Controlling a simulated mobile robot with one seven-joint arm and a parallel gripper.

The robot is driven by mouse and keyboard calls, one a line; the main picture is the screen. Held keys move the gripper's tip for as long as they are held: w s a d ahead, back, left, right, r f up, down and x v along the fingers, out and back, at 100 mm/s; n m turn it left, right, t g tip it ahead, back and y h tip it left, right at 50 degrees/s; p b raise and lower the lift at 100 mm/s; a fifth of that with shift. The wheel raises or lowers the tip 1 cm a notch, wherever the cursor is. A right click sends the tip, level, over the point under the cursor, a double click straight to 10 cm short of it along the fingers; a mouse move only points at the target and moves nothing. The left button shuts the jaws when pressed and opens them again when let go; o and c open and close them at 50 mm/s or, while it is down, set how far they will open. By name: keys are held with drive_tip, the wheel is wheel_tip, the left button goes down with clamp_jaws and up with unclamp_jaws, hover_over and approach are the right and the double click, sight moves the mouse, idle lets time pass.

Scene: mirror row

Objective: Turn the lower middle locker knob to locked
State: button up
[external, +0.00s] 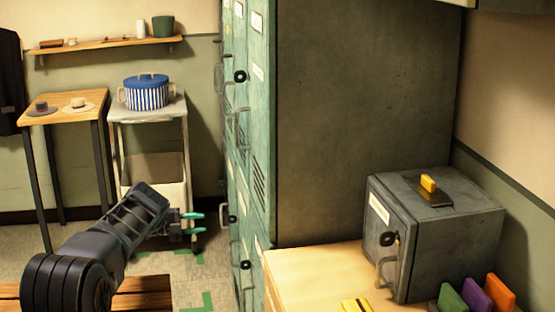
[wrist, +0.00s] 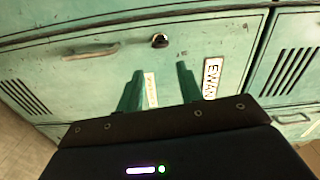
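The green lockers (external: 248,130) stand mid-picture in the external view, seen nearly edge-on. Two dark round knobs show on the lower doors, a farther one (external: 231,219) and a nearer one (external: 246,265). In the wrist view a locker door fills the picture, with a dark knob (wrist: 160,40), a bar handle (wrist: 90,50) and a label reading EWAN (wrist: 212,77). I cannot tell for certain that this is the lower middle door, nor the knob's setting. My gripper (external: 200,222) is open and empty, apart from the doors. Its fingers (wrist: 158,76) point toward the knob.
A grey box (external: 440,245) with its own knob and handle sits on a wooden counter (external: 310,270) at right. A cart (external: 150,110) with a blue striped pot (external: 146,92) and a wooden table (external: 70,100) stand behind. Open floor lies between my gripper and the lockers.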

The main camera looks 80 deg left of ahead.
drive_tip(key=n, duration=0.5)
drive_tip(key=shift+s, duration=0.2)
drive_tip(key=shift+c, duration=0.2)
drive_tip(key=n, duration=1.2)
approach(236, 221)
drive_tip(key=w+d+r, duration=0.1)
drive_tip(key=w, duration=0.4)
drive_tip(key=shift+w+d+r, duration=0.3)
drive_tip(key=shift+w+d, duration=0.05)
drive_tip(key=shift+w, duration=0.05)
clamp_jaws()
